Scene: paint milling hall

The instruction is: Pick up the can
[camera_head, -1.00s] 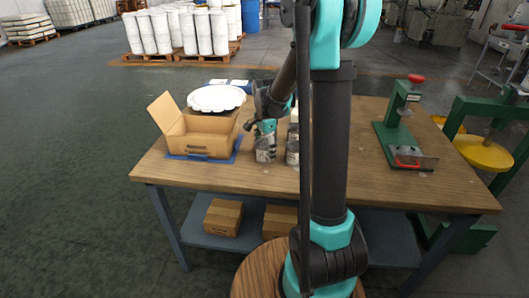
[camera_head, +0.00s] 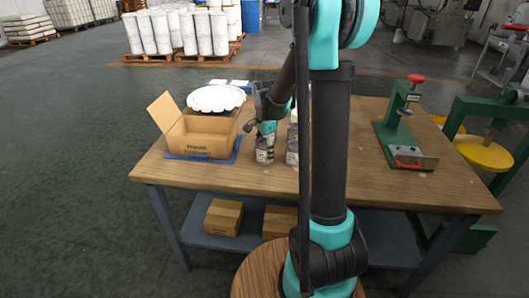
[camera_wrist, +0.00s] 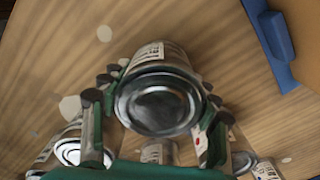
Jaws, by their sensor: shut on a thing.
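A metal can with a pale label (camera_wrist: 158,95) is between the fingers of my gripper (camera_wrist: 156,118) in the wrist view, its round silver end facing the camera. The fingers touch it on both sides, so my gripper is shut on it. In the head view the can (camera_head: 264,155) is upright at the wooden table's surface, with my gripper (camera_head: 266,140) around its upper part. I cannot tell whether it is touching the table or just above it. Other similar cans (camera_head: 292,150) stand close to its right, partly hidden by my arm.
An open cardboard box (camera_head: 208,137) stands on a blue mat (camera_head: 228,158) left of the can, with a white scalloped round thing (camera_head: 215,98) behind it. A green press (camera_head: 396,125) stands on the right of the table (camera_head: 400,195). The front left is clear.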

